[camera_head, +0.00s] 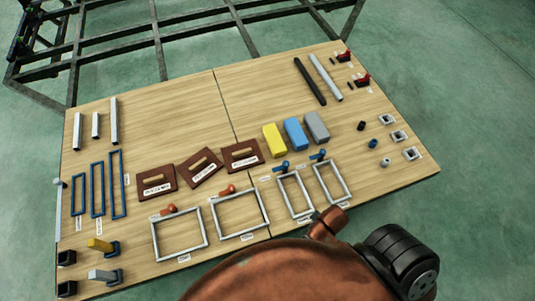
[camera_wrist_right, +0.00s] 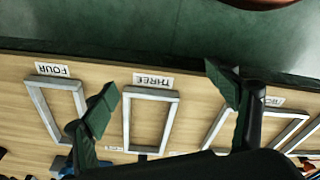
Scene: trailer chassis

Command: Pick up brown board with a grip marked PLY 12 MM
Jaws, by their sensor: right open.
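Three brown boards lie in a row on the table, each with a light wooden grip on top and a white label: a left one (camera_head: 168,172), a middle one (camera_head: 190,172), turned at an angle, and a right one (camera_head: 238,147). The label print is too small to read surely, so I cannot tell which is PLY 12 MM. My right gripper (camera_wrist_right: 163,84) is open and empty above the front edge of the table, near the grey frames labelled THREE and FOUR. No board shows clearly in the right wrist view. My left gripper is not in view.
Grey frames (camera_head: 178,255) line the front of the table (camera_head: 180,110), with orange and blue handled tools behind them. Yellow (camera_head: 274,140), blue and grey blocks stand right of the boards. Blue frames (camera_head: 97,190) lie at left. The table behind the boards is clear.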

